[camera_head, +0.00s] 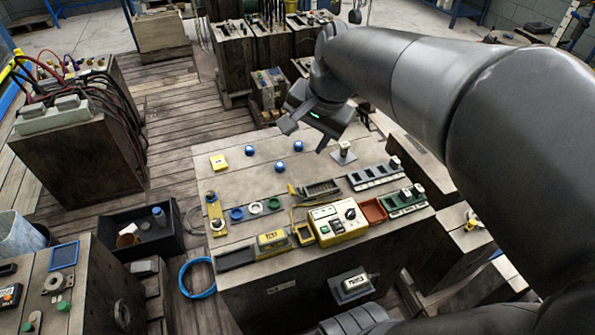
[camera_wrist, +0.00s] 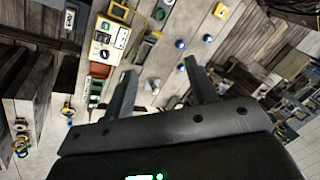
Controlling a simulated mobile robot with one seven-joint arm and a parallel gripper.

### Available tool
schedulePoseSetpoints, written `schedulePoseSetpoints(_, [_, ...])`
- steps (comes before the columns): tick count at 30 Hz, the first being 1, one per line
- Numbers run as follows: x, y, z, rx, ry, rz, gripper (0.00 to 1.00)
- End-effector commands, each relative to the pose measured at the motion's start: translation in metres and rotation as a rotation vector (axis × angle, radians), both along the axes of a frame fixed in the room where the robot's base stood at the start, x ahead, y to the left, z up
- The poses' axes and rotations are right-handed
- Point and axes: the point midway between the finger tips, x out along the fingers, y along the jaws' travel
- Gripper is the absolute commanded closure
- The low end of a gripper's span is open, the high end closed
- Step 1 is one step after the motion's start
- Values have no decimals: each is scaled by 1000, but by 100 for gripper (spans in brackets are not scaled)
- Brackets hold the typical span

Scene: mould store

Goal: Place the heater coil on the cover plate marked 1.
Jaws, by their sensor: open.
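My gripper (camera_head: 303,139) is open and empty above the far edge of the wooden bench (camera_head: 215,180). Its spread fingers also show in the wrist view (camera_wrist: 160,68). No mark 1 is readable, so neither the heater coil nor the cover plate can be told for sure.
A yellow-and-white control box (camera_head: 325,213) stands at the bench front, beside a red tray (camera_head: 373,210) and a green rack (camera_head: 392,207). Blue knobs (camera_head: 281,167) and a yellow block (camera_head: 219,162) sit at the far left. Bare wood lies between them.

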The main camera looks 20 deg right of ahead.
Motion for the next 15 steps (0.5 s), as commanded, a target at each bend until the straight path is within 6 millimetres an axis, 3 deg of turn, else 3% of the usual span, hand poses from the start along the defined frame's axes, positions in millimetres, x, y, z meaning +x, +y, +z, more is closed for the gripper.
schedulePoseSetpoints(3, [-38,20,1,-118,-73,224,48])
schedulePoseSetpoints(7, [-72,34,-4,-256,-133,444,48])
schedulePoseSetpoints(15, [-106,46,-16,-434,-189,692,48])
